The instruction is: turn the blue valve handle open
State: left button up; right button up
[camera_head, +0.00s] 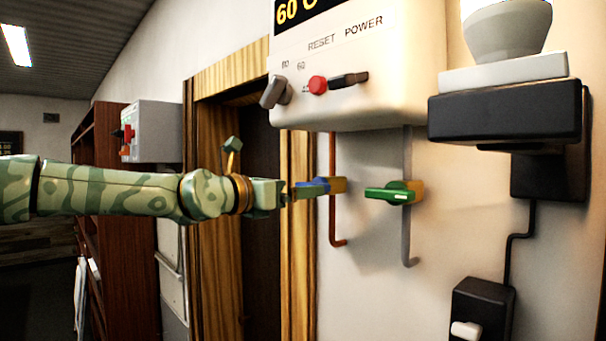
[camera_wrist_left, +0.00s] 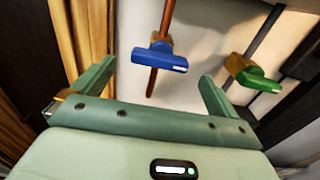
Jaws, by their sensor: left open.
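The blue valve handle (camera_head: 314,187) sits on a brass valve body (camera_head: 338,185) on the copper pipe below the white brewer. It lies crosswise to the pipe. In the left wrist view the blue handle (camera_wrist_left: 160,58) is ahead of the fingers, between their lines. My left gripper (camera_head: 290,192) is open, its fingertips close to the handle; it also shows in the left wrist view (camera_wrist_left: 155,82) with nothing between its fingers. From the head view I cannot tell whether the fingers touch the handle. My right gripper is not in view.
A green valve handle (camera_head: 390,193) on a grey pipe is just right of the blue one. The white brewer (camera_head: 350,70) hangs above, with knobs. A wooden door frame (camera_head: 205,200) stands at left. A black grinder-like unit (camera_head: 510,110) is mounted at right.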

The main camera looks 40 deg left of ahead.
pick_arm(q)
jog(key=w+p, duration=0.1)
jog(key=w, duration=0.2)
jog(key=shift+w+d, duration=0.1)
jog(key=shift+w, duration=0.15)
jog(key=shift+s, duration=0.15)
jog(key=shift+c, duration=1.2)
jog(key=c, duration=0.8)
jog(key=shift+o, duration=0.2)
